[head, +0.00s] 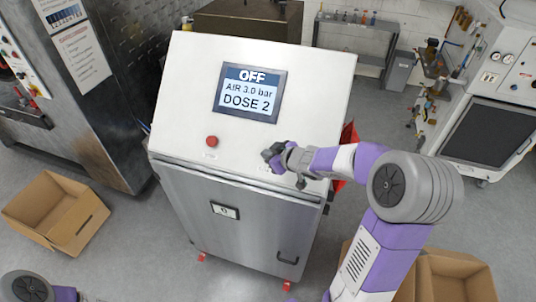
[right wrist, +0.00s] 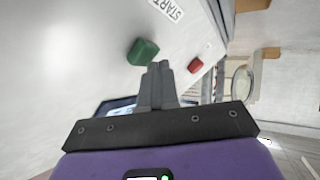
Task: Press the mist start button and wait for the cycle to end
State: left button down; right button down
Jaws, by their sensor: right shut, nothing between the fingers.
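The control cabinet (head: 190,90) has a sloped pale panel. Its screen (head: 250,93) reads OFF, AIR 3.0 bar, DOSE 2. A red button (head: 212,141) sits on the panel below the screen. In the right wrist view a green button (right wrist: 143,51) sits near a START label (right wrist: 166,8), with a red button (right wrist: 195,65) further right. My right gripper (head: 268,152) is over the panel's lower right and hides the green button in the head view. Its fingers (right wrist: 159,66) are shut and empty, close beside the green button; contact cannot be told. My left gripper is not in view.
Cardboard boxes stand on the floor at left (head: 60,212) and lower right (head: 455,275). A metal machine (head: 100,100) stands left of the cabinet, and a white unit (head: 490,130) at far right.

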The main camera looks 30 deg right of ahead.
jog(key=shift+w+d+f, duration=0.2)
jog(key=shift+d+f, duration=0.1)
jog(key=shift+f, duration=0.05)
dwell(0.7)
dwell(0.4)
jog(key=shift+s+a+r+p, duration=0.35)
jog(key=shift+s+a+r, duration=0.15)
jog(key=shift+r, duration=0.2)
jog(key=shift+w, duration=0.1)
jog(key=s+a+r+p, duration=0.1)
jog(key=s+a+r, duration=0.1)
jog(key=r, duration=0.1)
jog(key=shift+s+a+r+p, duration=0.2)
jog(key=shift+a+r+p, duration=0.05)
jog(key=shift+a+p, duration=0.15)
dwell(0.5)
